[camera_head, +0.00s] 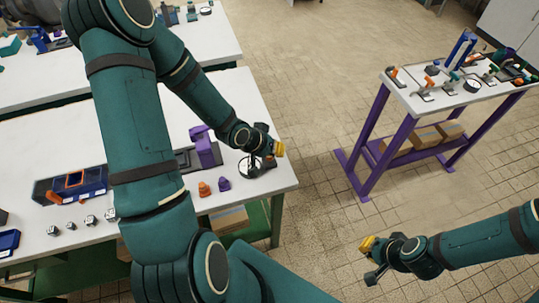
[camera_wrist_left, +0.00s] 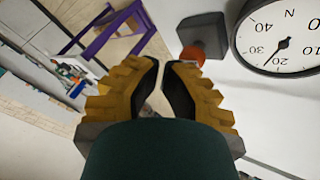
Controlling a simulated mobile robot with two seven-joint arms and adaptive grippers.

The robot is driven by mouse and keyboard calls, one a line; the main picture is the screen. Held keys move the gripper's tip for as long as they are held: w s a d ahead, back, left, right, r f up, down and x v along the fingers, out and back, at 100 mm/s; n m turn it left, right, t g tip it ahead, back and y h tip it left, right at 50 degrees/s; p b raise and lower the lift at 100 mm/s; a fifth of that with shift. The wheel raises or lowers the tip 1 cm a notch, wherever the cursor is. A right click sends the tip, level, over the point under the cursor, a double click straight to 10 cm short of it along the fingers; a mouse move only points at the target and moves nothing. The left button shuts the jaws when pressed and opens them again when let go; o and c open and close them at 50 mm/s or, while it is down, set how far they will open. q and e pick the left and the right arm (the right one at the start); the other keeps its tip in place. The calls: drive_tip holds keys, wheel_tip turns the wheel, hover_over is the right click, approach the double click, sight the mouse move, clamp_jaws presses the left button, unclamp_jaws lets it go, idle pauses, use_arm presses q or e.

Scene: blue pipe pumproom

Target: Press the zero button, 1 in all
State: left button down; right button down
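A round white dial gauge (camera_wrist_left: 285,38) with black numbers, a needle and the letter N fills the upper right of the left wrist view. Beside it is a dark square block with an orange-red part (camera_wrist_left: 193,54) at its lower side, just beyond my left fingertips. I cannot tell whether they touch. My left gripper (camera_wrist_left: 160,68) has yellow fingers, tips close together with nothing between them. In the head view my left gripper (camera_head: 278,149) is over the near table's right end, by the gauge (camera_head: 250,170). My right gripper (camera_head: 369,246) hangs over the floor. No marked zero button is legible.
The near white table (camera_head: 240,95) holds a purple device (camera_head: 205,147), orange and purple small pieces (camera_head: 204,189) and a blue bin (camera_head: 82,184). A purple-legged table (camera_head: 440,100) with clamps and boxes underneath stands right. The tiled floor between is clear.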

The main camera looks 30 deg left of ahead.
use_arm(q)
drive_tip(key=shift+f+b, duration=0.35)
drive_tip(key=shift+f, duration=0.2)
idle(0.4)
drive_tip(key=shift+r, duration=0.1)
drive_tip(key=shift+r+p, duration=1.25)
drive_tip(key=shift+r, duration=0.05)
wheel_tip(320, 180, up, 5)
drive_tip(key=p, duration=0.4)
drive_tip(key=shift+p, duration=0.35)
idle(0.3)
